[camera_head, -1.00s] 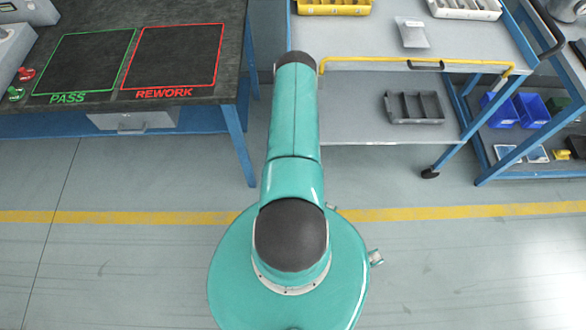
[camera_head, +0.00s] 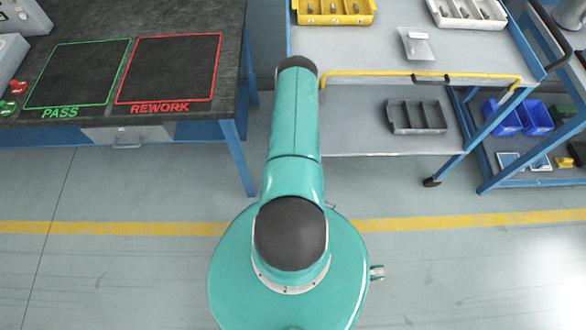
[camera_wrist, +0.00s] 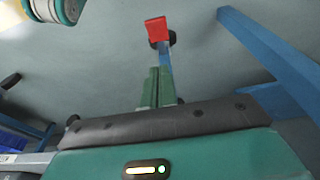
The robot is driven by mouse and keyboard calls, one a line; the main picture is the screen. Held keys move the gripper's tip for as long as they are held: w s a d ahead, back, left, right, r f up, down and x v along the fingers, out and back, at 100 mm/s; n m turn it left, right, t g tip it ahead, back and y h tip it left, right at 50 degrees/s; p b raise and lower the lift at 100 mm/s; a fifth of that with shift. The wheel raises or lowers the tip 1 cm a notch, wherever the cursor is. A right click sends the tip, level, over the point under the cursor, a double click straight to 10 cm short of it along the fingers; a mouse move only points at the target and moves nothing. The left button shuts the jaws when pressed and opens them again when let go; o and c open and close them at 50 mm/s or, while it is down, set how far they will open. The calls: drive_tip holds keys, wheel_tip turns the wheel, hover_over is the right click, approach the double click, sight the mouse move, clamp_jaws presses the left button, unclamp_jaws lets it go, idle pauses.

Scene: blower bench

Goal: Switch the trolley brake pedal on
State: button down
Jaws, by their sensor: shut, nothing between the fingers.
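The red brake pedal (camera_wrist: 157,29) shows near the top of the wrist view, at the end of a blue trolley leg beside a dark castor. Whether it is pressed or raised I cannot tell. My gripper (camera_wrist: 162,72) has its green fingers together and empty. In the picture their tips lie just below the pedal, in line with the blue leg; a gap to the pedal shows. The trolley (camera_head: 460,52) with a yellow handle (camera_head: 375,74) stands ahead and right in the head view. There the pedal and gripper are hidden behind my arm.
A dark bench (camera_head: 60,128) with PASS and REWORK squares stands at the left. A blue rack (camera_head: 530,175) with blue bins (camera_head: 535,117) stands at the right. A grey tray (camera_head: 417,115) sits on the trolley's lower shelf. The floor in front is clear.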

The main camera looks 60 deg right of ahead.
drive_tip(key=f, duration=1.2)
drive_tip(key=shift+w+d, duration=0.25)
drive_tip(key=shift+d, duration=0.15)
drive_tip(key=shift+f, duration=0.55)
drive_tip(key=shift+s+a+f, duration=0.2)
drive_tip(key=shift+a+f, duration=0.2)
drive_tip(key=shift+f, duration=0.15)
drive_tip(key=shift+s+a+f, duration=0.15)
drive_tip(key=shift+a+f, duration=0.2)
drive_tip(key=shift+f, duration=0.2)
drive_tip(key=shift+s+a+f, duration=0.1)
drive_tip(key=shift+f, duration=0.55)
drive_tip(key=shift+r, duration=0.1)
